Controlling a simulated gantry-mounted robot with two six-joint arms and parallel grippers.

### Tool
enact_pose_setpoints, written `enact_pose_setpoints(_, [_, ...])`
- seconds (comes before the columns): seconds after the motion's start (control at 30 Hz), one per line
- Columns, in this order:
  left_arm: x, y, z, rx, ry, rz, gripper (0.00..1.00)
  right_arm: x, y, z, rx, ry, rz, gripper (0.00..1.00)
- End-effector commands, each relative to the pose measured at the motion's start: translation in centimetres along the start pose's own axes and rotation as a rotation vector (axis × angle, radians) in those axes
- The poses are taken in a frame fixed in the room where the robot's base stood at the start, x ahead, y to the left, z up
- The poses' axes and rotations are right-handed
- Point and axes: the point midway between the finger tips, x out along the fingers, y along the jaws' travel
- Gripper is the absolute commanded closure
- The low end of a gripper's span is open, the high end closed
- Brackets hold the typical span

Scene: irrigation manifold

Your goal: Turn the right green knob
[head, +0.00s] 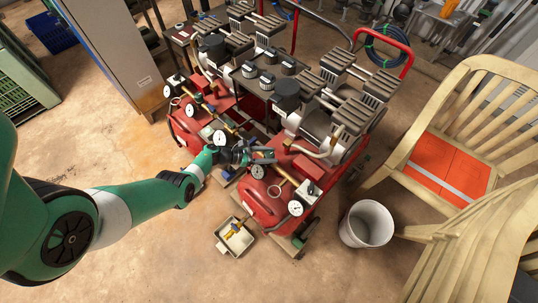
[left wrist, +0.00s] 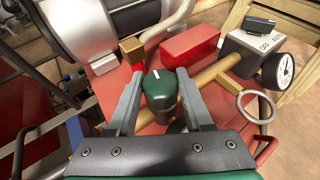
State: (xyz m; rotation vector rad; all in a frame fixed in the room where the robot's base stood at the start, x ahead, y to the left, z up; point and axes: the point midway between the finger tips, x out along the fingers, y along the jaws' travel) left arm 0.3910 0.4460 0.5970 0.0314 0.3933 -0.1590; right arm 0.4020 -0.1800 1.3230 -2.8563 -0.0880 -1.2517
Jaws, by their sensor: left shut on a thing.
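A dark green knob (left wrist: 160,88) with a small white mark on top sits on a brass pipe (left wrist: 215,72) in the left wrist view. My left gripper (left wrist: 157,84) has one finger on each side of it and is shut on it. In the head view my left gripper (head: 262,156) reaches in from the left to the front of the right red compressor tank (head: 262,204). There the gripper hides most of the knob. My right gripper is not in view.
A gauge (left wrist: 285,70), a pressure switch box (left wrist: 250,50) and a metal ring (left wrist: 256,106) are close right of the knob. A second red tank (head: 190,122) stands to the left. A white bucket (head: 366,224), a small tray (head: 235,238) and a wooden chair (head: 415,150) stand nearby.

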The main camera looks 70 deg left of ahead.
Motion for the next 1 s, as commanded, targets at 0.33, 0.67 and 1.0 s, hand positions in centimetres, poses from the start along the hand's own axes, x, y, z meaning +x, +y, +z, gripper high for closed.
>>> enact_pose_setpoints(0.33, [0.0,0.0,0.2,0.001,-0.004,-0.001,0.19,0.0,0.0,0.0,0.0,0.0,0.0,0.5])
enact_pose_setpoints(0.67, [-1.4,0.1,0.4,-0.001,-0.003,0.003,0.19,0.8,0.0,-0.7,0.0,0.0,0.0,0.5])
enact_pose_setpoints(1.0, [-9.1,0.1,0.5,-0.001,-0.003,0.005,0.19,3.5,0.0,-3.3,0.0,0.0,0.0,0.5])
